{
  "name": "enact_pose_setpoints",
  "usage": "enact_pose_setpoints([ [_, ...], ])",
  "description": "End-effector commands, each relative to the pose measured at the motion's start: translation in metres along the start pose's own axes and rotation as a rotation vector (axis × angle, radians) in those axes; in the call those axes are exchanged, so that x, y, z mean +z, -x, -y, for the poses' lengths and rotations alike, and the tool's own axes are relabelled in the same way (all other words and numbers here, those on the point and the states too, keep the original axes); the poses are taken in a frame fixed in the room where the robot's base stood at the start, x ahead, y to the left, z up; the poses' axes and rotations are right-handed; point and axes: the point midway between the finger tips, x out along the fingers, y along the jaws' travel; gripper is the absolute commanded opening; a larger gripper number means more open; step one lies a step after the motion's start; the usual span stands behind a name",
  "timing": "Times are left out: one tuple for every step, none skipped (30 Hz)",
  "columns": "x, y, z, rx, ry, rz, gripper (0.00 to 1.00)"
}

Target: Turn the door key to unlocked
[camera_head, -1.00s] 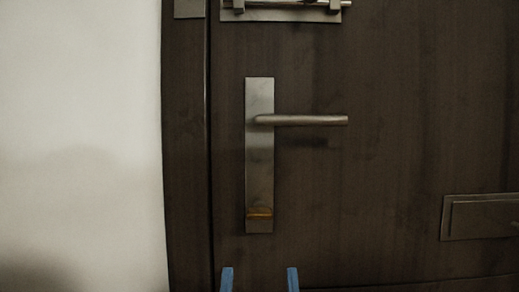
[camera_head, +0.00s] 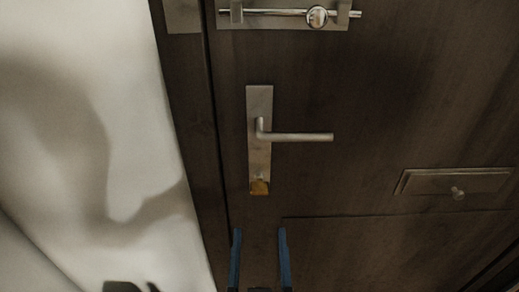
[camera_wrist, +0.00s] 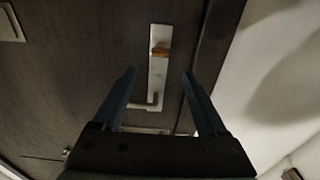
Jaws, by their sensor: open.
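The door key (camera_head: 259,187) is a small brass-orange piece at the bottom of the lock plate (camera_head: 259,100). It also shows as an orange bar in the wrist view (camera_wrist: 161,52). The lever handle (camera_head: 300,137) on the same plate points right, level. My gripper (camera_head: 259,232) has two blue fingers, spread apart with nothing between them. In the head view it is below the key; in the wrist view the fingertips (camera_wrist: 160,73) lie either side of the plate. I cannot tell how far the fingers are from the door.
A sliding bolt (camera_head: 290,14) is mounted above the lock plate. A panel with a small knob (camera_head: 457,193) sits at the right. The white wall (camera_head: 80,110) is on the left, beside the dark door frame (camera_head: 190,130).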

Motion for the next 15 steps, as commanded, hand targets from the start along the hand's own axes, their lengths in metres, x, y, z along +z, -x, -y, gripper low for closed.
enact_pose_setpoints([
  [-0.012, 0.004, 0.000, -0.001, 0.001, 0.018, 0.75],
  [-0.012, 0.006, 0.000, -0.001, 0.001, 0.026, 0.75],
  [-0.011, 0.008, 0.000, -0.001, 0.001, 0.035, 0.75],
  [-0.011, 0.009, 0.000, -0.001, 0.001, 0.040, 0.75],
  [-0.011, 0.010, 0.000, -0.001, 0.001, 0.044, 0.75],
  [-0.010, 0.012, 0.000, -0.001, 0.001, 0.047, 0.75],
  [-0.010, 0.012, 0.000, -0.001, 0.001, 0.049, 0.75],
  [-0.009, 0.012, 0.000, -0.002, 0.001, 0.051, 0.75],
  [-0.008, 0.012, 0.000, -0.002, 0.001, 0.051, 0.75],
  [-0.008, 0.010, 0.000, -0.002, 0.001, 0.051, 0.75],
  [-0.007, 0.009, 0.000, -0.002, 0.001, 0.050, 0.75],
  [-0.007, 0.005, 0.000, -0.002, 0.001, 0.050, 0.75],
  [-0.007, 0.003, 0.000, -0.002, 0.001, 0.050, 0.75],
  [-0.007, -0.001, 0.000, -0.002, 0.001, 0.049, 0.75],
  [-0.007, -0.006, 0.000, -0.002, 0.001, 0.048, 0.75],
])
